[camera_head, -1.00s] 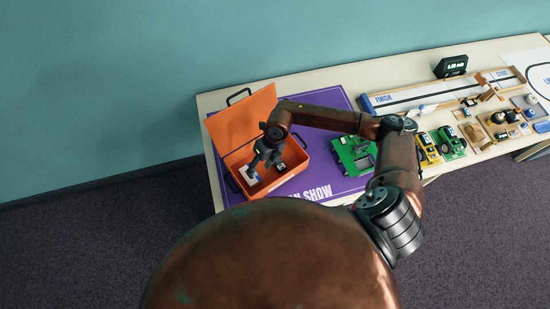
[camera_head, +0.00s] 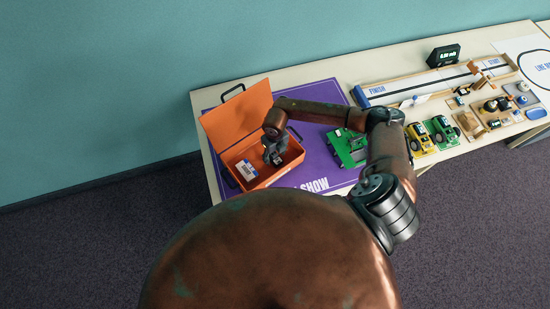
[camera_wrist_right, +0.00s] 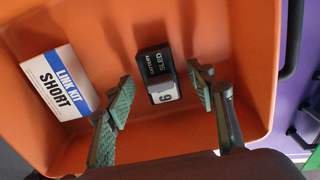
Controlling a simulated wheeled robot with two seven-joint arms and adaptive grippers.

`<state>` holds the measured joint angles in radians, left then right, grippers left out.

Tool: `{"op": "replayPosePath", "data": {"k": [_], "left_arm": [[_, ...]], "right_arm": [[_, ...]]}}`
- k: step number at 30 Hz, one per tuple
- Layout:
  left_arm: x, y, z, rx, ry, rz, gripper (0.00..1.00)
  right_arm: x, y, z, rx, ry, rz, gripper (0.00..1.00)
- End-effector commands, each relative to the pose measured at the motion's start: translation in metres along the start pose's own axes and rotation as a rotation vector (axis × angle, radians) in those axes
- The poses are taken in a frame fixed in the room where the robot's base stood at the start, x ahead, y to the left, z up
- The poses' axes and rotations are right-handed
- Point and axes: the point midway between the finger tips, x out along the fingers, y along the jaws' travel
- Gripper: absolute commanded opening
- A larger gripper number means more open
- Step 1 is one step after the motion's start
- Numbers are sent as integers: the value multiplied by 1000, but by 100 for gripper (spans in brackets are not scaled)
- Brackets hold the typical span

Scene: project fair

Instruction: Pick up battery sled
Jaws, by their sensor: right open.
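The battery sled (camera_wrist_right: 157,73) is a small black block with white lettering and a pale end marked with a digit. It lies in the orange case (camera_wrist_right: 203,22); in the head view my gripper mostly hides it. My right gripper (camera_wrist_right: 160,100) is open and empty, with its green-padded fingers apart on either side of the sled's near end, not visibly touching it. In the head view the right gripper (camera_head: 275,157) is over the right part of the open case (camera_head: 234,124). My left gripper is not in view.
A white and blue box labelled Link Kit Short (camera_wrist_right: 60,82) lies left of the sled, also seen in the head view (camera_head: 246,170). The case's walls and raised lid surround the gripper. A green board (camera_head: 348,147) lies right of the case on the purple mat (camera_head: 322,155).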

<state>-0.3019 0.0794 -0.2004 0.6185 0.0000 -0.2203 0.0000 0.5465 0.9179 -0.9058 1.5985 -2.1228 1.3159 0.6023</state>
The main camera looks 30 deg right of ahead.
Motion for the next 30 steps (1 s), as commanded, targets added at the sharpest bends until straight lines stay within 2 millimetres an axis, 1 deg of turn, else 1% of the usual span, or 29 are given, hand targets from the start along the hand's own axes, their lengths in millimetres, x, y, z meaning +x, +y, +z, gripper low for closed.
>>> {"op": "replayPosePath", "data": {"k": [4,5,21,23,30], "left_arm": [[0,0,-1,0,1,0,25],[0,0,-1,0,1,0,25],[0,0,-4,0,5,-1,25],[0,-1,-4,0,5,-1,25],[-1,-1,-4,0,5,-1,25]], "right_arm": [[0,0,0,0,0,0,51],[0,0,0,0,0,0,49],[0,0,0,0,0,0,12],[0,0,0,0,0,0,9],[-2,0,0,0,0,0,9]]}}
